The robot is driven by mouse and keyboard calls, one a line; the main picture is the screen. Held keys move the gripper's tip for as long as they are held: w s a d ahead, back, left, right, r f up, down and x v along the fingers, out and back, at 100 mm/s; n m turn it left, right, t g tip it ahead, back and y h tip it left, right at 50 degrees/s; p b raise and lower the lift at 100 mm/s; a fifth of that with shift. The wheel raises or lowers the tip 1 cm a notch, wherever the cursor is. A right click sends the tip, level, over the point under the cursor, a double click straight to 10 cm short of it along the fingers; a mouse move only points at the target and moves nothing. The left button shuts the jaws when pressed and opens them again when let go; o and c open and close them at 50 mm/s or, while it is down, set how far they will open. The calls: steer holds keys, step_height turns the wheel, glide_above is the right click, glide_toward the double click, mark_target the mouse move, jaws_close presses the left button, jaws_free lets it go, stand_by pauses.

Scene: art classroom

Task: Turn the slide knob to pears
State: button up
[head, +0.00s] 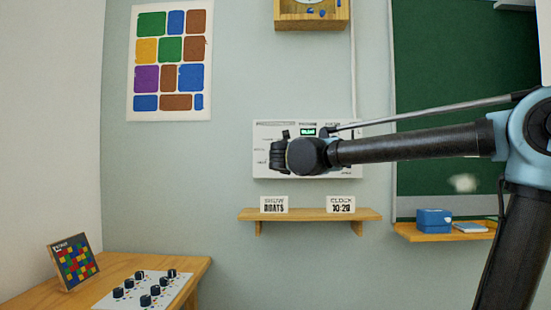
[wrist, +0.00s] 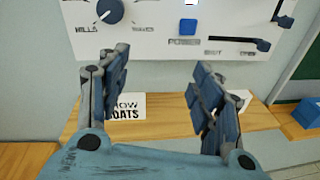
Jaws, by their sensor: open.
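A white control panel (head: 262,171) is on the wall, largely covered by my arm and gripper in the head view. It also fills the top of the wrist view (wrist: 155,32). A round dark-blue knob (wrist: 110,10) is at its upper left there, cut off by the frame's top. The label at its lower left reads HILLS; the one at its lower right is unclear. Its white mark seems to point lower left. No pears label is readable. My gripper (head: 279,150) is open and empty; its fingers (wrist: 160,72) show below the knob, apart from it.
A blue button (wrist: 187,26) marked POWER and a dark slider (wrist: 263,45) are right of the knob. Below the panel, a wooden shelf (head: 310,215) bears a SHOW BOATS card (head: 274,205) and a CLOCK 10:20 card (head: 341,205). A table (head: 195,267) stands lower left.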

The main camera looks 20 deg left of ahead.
steer(key=s+a+r+n+y, duration=0.2)
steer(key=a+r+n, duration=0.1)
steer(key=a, duration=0.4)
steer(key=r+x, duration=0.1)
steer(key=x, duration=1.6)
steer(key=shift+r+t, duration=0.2)
steer(key=shift+t, duration=0.1)
steer(key=shift+c, duration=0.4)
steer(key=shift+d, duration=0.1)
steer(key=c, duration=1)
